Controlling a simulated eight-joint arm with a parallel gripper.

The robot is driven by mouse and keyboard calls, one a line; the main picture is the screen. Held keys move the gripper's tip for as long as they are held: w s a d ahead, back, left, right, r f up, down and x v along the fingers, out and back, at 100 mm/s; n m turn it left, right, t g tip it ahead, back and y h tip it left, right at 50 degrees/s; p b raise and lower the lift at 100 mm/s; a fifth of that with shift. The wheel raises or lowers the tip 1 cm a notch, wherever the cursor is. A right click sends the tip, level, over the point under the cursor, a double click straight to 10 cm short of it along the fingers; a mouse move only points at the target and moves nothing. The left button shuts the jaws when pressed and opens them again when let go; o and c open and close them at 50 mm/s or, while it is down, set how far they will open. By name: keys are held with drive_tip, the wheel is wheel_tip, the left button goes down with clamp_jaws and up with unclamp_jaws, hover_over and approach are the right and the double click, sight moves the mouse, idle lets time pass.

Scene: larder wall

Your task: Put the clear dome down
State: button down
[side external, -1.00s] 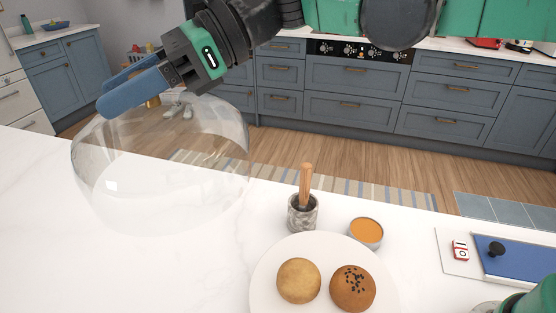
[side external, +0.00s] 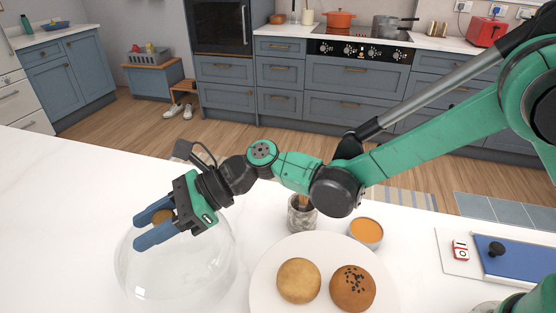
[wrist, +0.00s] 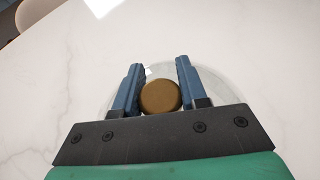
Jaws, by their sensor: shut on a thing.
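The clear dome (side external: 188,268) is a see-through bell with a round brown knob (side external: 162,216) on top. It is over the white counter at the lower left of the side view, looks upright, and its rim is low; I cannot tell whether the rim touches the counter. My gripper (side external: 139,231) is at the dome's top, shut on the knob. In the wrist view the knob (wrist: 160,97) sits between the two blue fingers of my gripper (wrist: 160,63), with the dome (wrist: 157,73) faint below it. Nothing shows under the dome.
A white plate (side external: 262,290) with two buns (side external: 299,281) (side external: 352,288) lies just right of the dome. Behind it are a mortar (side external: 301,219), partly hidden by my arm, and an orange-filled bowl (side external: 366,231). The counter (side external: 60,215) left of the dome is clear.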

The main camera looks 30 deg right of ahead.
drive_tip(key=shift+f, duration=1.85)
drive_tip(key=shift+f, duration=0.1)
drive_tip(key=shift+c, duration=2.4)
unclamp_jaws()
drive_tip(key=shift+d+r, duration=0.2)
drive_tip(key=shift+d, duration=0.05)
drive_tip(key=s+d+r+n+t+h, duration=0.2)
drive_tip(key=d+n+h, duration=0.2)
drive_tip(key=d, duration=0.7)
drive_tip(key=s+d+r+n+t+h, duration=0.2)
drive_tip(key=d+n+h, duration=0.3)
drive_tip(key=d+n, duration=0.3)
drive_tip(key=s+d+r+n+t+h, duration=0.1)
drive_tip(key=s+d+n+h, duration=0.3)
drive_tip(key=d, duration=1)
drive_tip(key=n+t+h, duration=0.1)
drive_tip(key=n, duration=0.2)
drive_tip(key=shift+d+r, duration=0.2)
drive_tip(key=shift+r, duration=0.2)
